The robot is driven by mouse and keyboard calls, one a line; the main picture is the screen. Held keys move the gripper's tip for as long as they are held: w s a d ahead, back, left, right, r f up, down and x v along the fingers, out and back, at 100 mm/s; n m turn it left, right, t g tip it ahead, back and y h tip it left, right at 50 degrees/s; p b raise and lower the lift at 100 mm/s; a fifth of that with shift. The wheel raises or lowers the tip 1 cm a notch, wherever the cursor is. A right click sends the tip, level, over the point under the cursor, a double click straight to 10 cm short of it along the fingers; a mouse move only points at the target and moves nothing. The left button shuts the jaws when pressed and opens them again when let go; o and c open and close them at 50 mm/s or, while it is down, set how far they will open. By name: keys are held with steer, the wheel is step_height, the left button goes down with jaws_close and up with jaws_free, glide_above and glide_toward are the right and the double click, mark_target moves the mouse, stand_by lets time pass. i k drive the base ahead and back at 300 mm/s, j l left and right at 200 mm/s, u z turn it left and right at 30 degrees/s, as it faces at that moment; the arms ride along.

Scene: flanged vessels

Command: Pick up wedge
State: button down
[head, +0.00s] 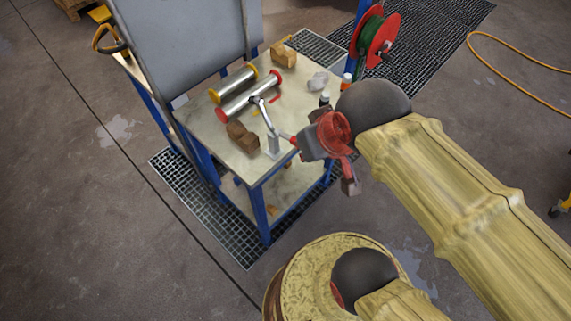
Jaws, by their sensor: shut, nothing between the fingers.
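Two brown wooden pieces that look like wedges lie on the top of the blue-framed cart. The near wedge (243,137) is at the front left edge of the top, and the far wedge (284,54) is at the back. My gripper (350,185) is shut and empty. It hangs off the cart's right side, apart from both wedges, with its fingers pointing down. The red and dark wrist partly covers the cart's right edge.
Two metal spools, yellow-ended (234,84) and red-ended (249,96), lie between the wedges. A silver tool (265,115) and an upright grey piece (273,144) are near the close wedge. Small bottles (325,98) line the right edge. A red-green reel (375,38) stands behind.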

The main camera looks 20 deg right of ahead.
mark_target(272, 211)
steer(key=k+l+u, duration=0.25)
steer(key=k+l, duration=0.2)
steer(key=k, duration=0.35)
